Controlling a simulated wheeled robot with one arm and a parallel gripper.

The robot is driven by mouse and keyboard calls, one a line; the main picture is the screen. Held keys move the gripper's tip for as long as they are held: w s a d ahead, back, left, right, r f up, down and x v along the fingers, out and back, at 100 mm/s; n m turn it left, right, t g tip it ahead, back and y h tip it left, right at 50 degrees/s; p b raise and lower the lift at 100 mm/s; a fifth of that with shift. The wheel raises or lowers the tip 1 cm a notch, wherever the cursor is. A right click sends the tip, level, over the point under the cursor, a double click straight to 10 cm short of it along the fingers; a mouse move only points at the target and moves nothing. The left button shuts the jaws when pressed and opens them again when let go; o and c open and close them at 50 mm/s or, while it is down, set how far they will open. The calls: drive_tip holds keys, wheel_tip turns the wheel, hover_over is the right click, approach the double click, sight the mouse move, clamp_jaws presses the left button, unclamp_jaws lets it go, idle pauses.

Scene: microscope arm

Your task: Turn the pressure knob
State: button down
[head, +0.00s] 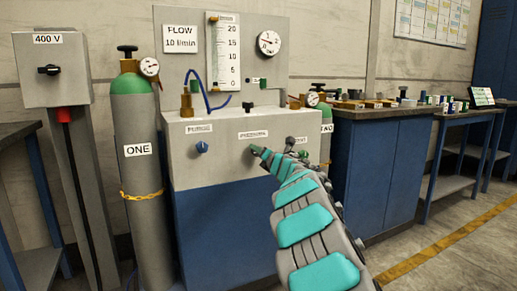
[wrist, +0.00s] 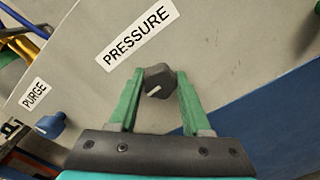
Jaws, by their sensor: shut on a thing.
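The pressure knob (wrist: 159,81) is a dark grey lobed knob with a white pointer line. It sits on the grey panel beside the PRESSURE label (wrist: 137,35) in the wrist view. My gripper (wrist: 158,86) has its two green fingers on either side of the knob and is shut on it. In the head view my gripper (head: 257,150) reaches the panel front just under the middle label (head: 253,135); there the knob is mostly hidden by the fingers.
A blue purge knob (head: 202,147) is to the left on the same panel (head: 225,170). Cylinder ONE (head: 140,190) stands left of the panel, with a 400 V box (head: 50,70) beyond. A gauge (head: 269,42) is above. Blue cabinets (head: 385,170) stand right; floor at right is free.

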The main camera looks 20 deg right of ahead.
drive_tip(key=m+p, duration=0.2)
drive_tip(key=m, duration=0.1)
drive_tip(key=m+p, duration=0.1)
drive_tip(key=shift+r+m, duration=0.25)
drive_tip(key=shift+m, duration=0.05)
drive_tip(key=m+p, duration=0.3)
drive_tip(key=shift+m, duration=0.4)
drive_tip(key=shift+f+m+p, duration=0.15)
drive_tip(key=shift+m+p, duration=1.25)
drive_tip(key=shift+m, duration=0.35)
drive_tip(key=shift+f+m+p, duration=0.15)
drive_tip(key=shift+m+p, duration=1.25)
drive_tip(key=shift+m, duration=0.35)
drive_tip(key=shift+c, duration=1.8)
unclamp_jaws()
drive_tip(key=shift+f, duration=0.1)
drive_tip(key=shift+s, duration=0.1)
